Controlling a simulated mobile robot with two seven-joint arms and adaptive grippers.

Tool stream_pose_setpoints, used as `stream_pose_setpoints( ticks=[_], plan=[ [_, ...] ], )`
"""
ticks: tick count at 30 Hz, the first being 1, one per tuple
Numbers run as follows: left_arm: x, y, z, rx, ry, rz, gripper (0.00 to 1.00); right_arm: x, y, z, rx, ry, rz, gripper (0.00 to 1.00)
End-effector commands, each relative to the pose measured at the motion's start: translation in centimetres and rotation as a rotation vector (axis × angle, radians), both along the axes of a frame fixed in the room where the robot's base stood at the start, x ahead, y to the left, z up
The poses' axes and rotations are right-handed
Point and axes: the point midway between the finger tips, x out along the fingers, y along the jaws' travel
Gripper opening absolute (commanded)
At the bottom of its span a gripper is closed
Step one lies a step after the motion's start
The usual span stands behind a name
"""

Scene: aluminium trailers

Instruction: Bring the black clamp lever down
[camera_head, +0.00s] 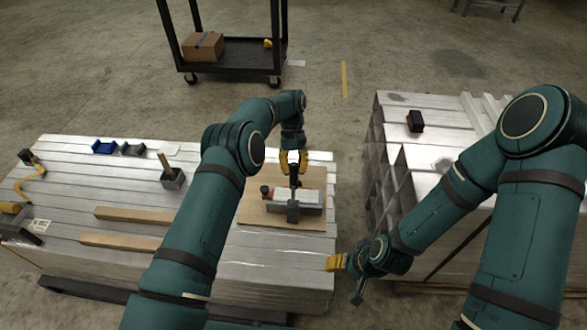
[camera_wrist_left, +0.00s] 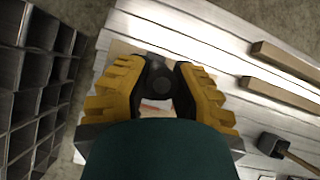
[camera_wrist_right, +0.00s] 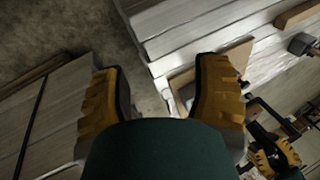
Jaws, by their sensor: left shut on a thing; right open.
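The black clamp lever (camera_head: 294,180) rises upright from the clamp, which stands by a grey metal block (camera_head: 312,209) on a wooden board (camera_head: 255,215) on the left stack. My left gripper (camera_head: 293,160) is shut on the lever's upper end from above. In the left wrist view the lever's round dark end (camera_wrist_left: 158,77) sits between the yellow fingers. My right gripper (camera_head: 338,263) is open and empty, over the gap to the right of the left stack. Its parted fingers show in the right wrist view (camera_wrist_right: 160,100).
The left stack also holds two wooden bars (camera_head: 135,215), blue (camera_head: 104,147) and grey bins, and a block with a wooden handle (camera_head: 172,177). The right stack (camera_head: 395,110) carries a small black object (camera_head: 415,121). A black cart (camera_head: 232,70) stands behind.

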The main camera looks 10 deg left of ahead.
Motion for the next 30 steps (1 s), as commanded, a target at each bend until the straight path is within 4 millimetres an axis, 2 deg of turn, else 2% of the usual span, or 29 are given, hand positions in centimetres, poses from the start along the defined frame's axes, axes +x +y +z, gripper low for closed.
stream_pose_setpoints(
  ticks=[3,5,6,9,14,20,24,30],
  plan=[
    [-0.2,-0.1,-0.3,-0.001,0.004,-0.001,0.0,0.0,0.0,0.0,0.0,0.0,0.0,0.65],
    [-0.2,-0.1,-0.3,-0.001,0.004,-0.001,0.0,0.0,0.0,0.0,-0.001,-0.002,0.003,0.43],
    [-0.2,-0.1,-0.3,-0.001,0.004,-0.001,0.0,0.1,0.1,0.0,-0.002,-0.01,0.012,0.29],
    [-0.2,-0.1,-0.3,-0.001,0.004,-0.001,0.0,0.7,0.3,-0.1,-0.014,-0.062,0.067,0.0],
    [-0.2,-0.1,-0.3,-0.001,0.004,-0.001,0.0,2.7,1.3,-0.2,-0.067,-0.263,0.281,0.0],
    [-0.2,-0.1,-0.3,-0.001,0.004,-0.001,0.0,5.9,3.5,0.5,-0.197,-0.617,0.635,0.0],
    [-0.2,-0.1,-0.3,-0.001,0.004,-0.001,0.0,7.8,5.3,1.6,-0.322,-0.865,0.859,0.0],
    [-0.2,-0.1,-0.3,-0.001,0.004,-0.001,0.0,9.5,7.9,3.9,-0.552,-1.205,1.134,0.0]
  ],
)
